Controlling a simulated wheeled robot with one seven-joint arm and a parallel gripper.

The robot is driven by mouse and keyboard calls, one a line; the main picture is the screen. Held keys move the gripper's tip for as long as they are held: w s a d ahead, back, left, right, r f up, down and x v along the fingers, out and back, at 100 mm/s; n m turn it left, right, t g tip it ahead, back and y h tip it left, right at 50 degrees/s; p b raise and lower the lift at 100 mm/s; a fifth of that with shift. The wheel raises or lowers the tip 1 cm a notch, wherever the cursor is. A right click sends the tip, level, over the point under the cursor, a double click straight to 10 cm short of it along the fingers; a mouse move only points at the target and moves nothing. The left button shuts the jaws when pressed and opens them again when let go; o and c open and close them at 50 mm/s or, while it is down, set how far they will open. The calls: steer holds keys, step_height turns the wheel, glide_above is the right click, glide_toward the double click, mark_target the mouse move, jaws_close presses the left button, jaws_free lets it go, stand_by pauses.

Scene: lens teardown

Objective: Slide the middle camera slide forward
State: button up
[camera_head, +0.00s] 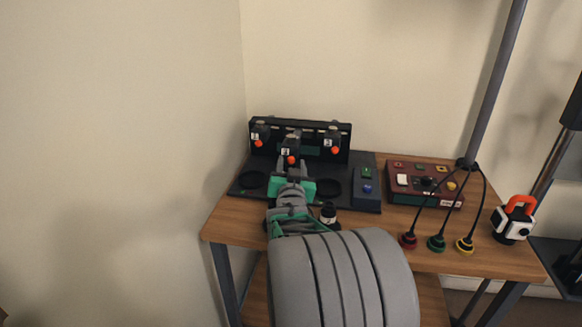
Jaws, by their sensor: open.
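A dark camera rig (356,157) stands at the back left of the wooden table. Three camera slides with orange knobs sit on it: the left one (260,133), the middle one (291,146) and the right one (333,138). The middle slide sits lower in the picture than the other two. My gripper (293,164) is open, with its fingers at the middle slide near its orange knob. I cannot tell whether the fingers touch it. My arm hides part of the rig's base below the middle slide.
The rig's base (370,204) has dark round recesses and a panel with a green and a blue button (367,180). A red control box (425,185) stands to the right. Red, green and yellow plugs (437,243) hang on cables at the front. A white-and-black device with an orange handle (513,220) stands far right.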

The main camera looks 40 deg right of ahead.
jaws_close()
stand_by(0.4)
stand_by(1.0)
